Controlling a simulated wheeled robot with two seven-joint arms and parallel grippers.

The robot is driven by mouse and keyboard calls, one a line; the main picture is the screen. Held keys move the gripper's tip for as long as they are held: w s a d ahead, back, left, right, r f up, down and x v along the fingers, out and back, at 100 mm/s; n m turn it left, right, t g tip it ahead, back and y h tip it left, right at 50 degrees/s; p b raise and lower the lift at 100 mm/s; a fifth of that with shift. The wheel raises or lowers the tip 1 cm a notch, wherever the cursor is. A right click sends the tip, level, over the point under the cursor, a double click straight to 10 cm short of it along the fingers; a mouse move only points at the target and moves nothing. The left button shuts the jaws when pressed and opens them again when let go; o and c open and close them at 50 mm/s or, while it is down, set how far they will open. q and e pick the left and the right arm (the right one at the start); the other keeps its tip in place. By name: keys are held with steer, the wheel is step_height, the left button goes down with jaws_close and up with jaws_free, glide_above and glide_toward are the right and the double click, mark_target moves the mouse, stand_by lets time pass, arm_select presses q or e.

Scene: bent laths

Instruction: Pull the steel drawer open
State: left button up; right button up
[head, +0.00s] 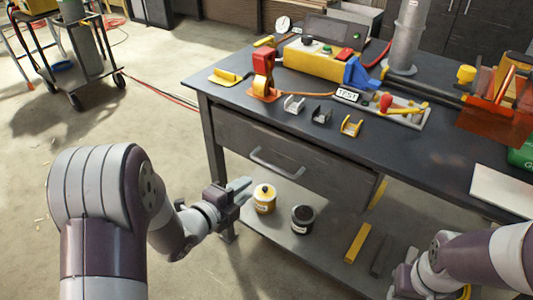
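The steel drawer (320,172) is a dark grey front under the workbench top, and it looks shut. Its bar handle (277,163) runs across the middle of the front. My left gripper (243,187) is in front of and below the left part of the drawer, apart from the handle. Its two pale fingers look parted, with nothing between them. My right arm comes in at the lower right; its gripper (408,284) is low in front of the bench, partly hidden by the arm, and its fingers cannot be made out.
Bars (357,242) lie further right. The bench top (420,160) holds clamps, a yellow tester (318,60) and an orange bin (495,120). Open floor lies left.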

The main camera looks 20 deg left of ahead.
mark_target(273, 167)
arm_select(q)
steer(key=shift+m, duration=0.6)
steer(key=b+x, duration=0.1)
steer(key=x, duration=0.3)
steer(key=r+b+x, duration=0.1)
steer(key=x, duration=0.3)
steer(key=b+x, duration=0.1)
steer(key=x, duration=0.3)
steer(key=shift+w+d+r, duration=0.15)
steer(key=shift+d+r, duration=0.1)
steer(key=shift+d, duration=0.2)
jaws_close()
